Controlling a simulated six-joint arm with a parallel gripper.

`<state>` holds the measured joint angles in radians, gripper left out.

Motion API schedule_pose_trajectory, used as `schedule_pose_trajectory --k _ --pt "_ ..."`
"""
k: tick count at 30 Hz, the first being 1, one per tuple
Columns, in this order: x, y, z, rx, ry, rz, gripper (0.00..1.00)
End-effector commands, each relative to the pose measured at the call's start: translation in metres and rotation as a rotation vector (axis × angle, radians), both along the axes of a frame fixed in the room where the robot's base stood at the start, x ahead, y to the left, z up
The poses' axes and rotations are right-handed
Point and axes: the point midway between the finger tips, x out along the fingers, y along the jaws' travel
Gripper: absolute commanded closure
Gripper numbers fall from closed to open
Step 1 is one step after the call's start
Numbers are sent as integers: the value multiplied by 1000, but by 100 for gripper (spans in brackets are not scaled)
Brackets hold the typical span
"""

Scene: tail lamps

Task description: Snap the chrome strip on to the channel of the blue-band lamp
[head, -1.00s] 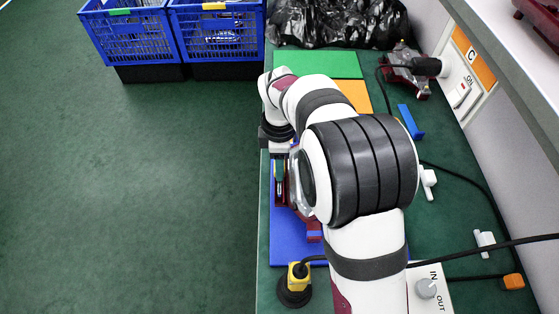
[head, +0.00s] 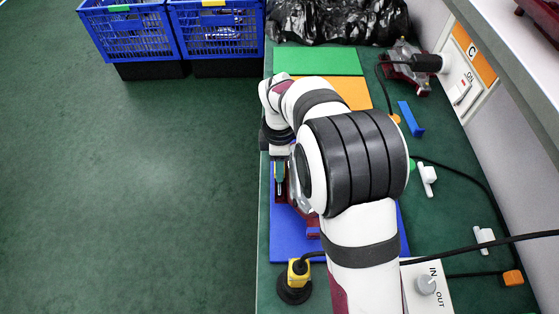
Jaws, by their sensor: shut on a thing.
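A dark red lamp (head: 294,218) lies on the blue mat (head: 290,245), mostly hidden behind my arm. A small blue patch (head: 313,233) shows at its near end; it looks like the blue band. The lamp's channel cannot be made out. My gripper (head: 280,185) points down at the left edge of the mat, over or beside the lamp's left side. Its jaws are shut on a thin piece, which I take to be the chrome strip, but it is too small and covered to see clearly. Whether it touches the lamp cannot be told.
Green (head: 325,62) and orange (head: 345,92) mats lie beyond. Another dark red lamp (head: 405,70), a black bag (head: 335,22) and a blue block (head: 411,118) are at the back and right. A yellow plug (head: 298,273) stands in front. Blue crates (head: 215,35) stand off the table.

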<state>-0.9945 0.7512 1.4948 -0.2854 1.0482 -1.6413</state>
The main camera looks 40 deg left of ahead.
Motion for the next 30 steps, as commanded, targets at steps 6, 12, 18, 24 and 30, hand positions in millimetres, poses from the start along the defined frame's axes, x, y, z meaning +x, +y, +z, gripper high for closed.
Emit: schedule_pose_trajectory --k 6,12,18,24,30 --pt "0 0 -6 0 0 0 100" --pt "0 0 -6 0 0 0 100" --pt "0 0 -6 0 0 0 33" --pt "0 0 -6 0 0 0 21" --pt "0 0 -3 1 -1 0 21"
